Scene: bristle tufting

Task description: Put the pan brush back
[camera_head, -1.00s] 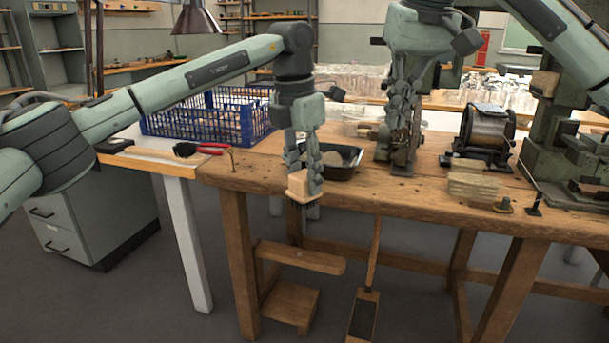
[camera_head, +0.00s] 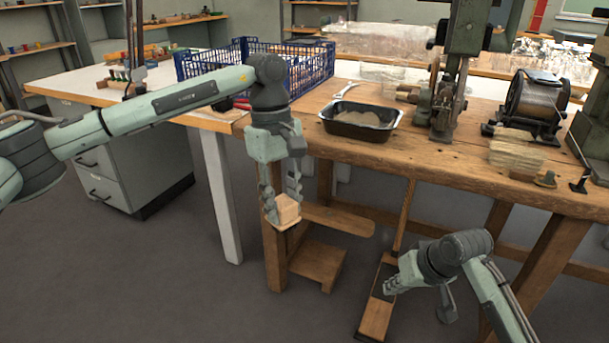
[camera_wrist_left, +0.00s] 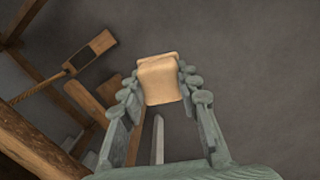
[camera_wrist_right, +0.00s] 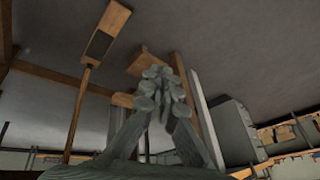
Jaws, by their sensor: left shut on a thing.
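My left gripper (camera_head: 281,205) is shut on a pale wooden block (camera_head: 288,211), in the air in front of the bench's left front corner. The block (camera_wrist_left: 160,80) sits between the fingers in the left wrist view. I cannot tell whether it carries bristles. My right gripper (camera_head: 392,284) is low at the front right, below the bench top. Its fingertips (camera_wrist_right: 158,88) are together in the right wrist view, with nothing seen between them. No pan brush can be made out for certain. A dark item (camera_head: 226,103) on the white table is mostly hidden behind my left arm.
On the wooden bench (camera_head: 430,155) stand a black tray (camera_head: 345,128) holding pale pieces, a green machine (camera_head: 445,105), a wire spool (camera_head: 530,100) and a bristle bundle (camera_head: 517,154). A blue crate (camera_head: 300,70) is behind. A wooden treadle (camera_head: 377,313) lies below. Floor in front is open.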

